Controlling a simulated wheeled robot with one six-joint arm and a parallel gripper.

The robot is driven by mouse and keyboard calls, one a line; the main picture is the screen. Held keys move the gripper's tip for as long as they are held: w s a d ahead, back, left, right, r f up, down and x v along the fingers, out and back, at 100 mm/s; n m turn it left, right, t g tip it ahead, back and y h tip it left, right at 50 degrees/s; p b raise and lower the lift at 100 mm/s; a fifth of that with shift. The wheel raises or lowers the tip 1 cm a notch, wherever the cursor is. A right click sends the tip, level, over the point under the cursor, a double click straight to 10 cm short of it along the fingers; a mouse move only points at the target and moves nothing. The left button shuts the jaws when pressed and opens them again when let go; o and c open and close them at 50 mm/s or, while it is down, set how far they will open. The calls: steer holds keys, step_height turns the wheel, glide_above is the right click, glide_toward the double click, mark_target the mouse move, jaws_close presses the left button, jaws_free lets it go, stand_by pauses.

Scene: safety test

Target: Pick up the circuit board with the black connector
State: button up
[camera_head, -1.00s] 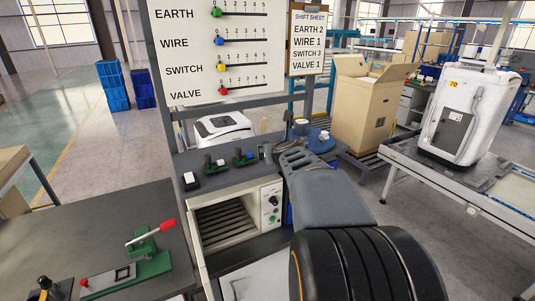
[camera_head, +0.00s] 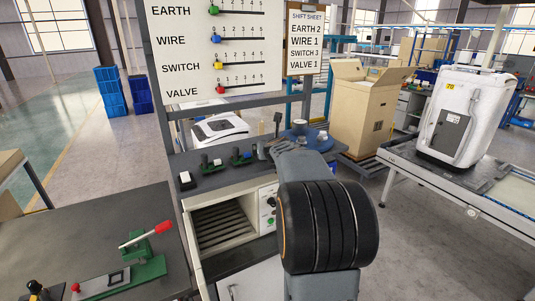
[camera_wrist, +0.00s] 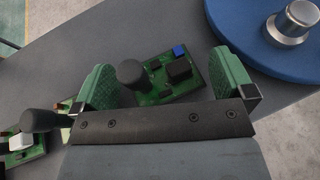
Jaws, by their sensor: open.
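A green circuit board (camera_wrist: 168,84) with a black connector (camera_wrist: 179,69) and a small blue part lies on the grey bench top in the wrist view. A dark round-headed handle stands at its left end. My gripper (camera_wrist: 163,66) is open, with one green-padded finger on each side of this board and nothing held. A second green board (camera_wrist: 22,150) with a white connector and a dark handle lies at lower left, outside the left finger. In the head view, small boards (camera_head: 243,158) (camera_head: 214,164) sit on the bench left of my gripper (camera_head: 268,150), whose fingers are hard to make out there.
A blue round stand (camera_wrist: 262,38) with a metal knob is close to the right finger. A black block with a white top (camera_head: 187,180) sits at the bench's left. An open oven-like box (camera_head: 225,222) is below. A sign panel (camera_head: 218,50) stands behind.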

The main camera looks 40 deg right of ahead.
steer(key=c, duration=0.8)
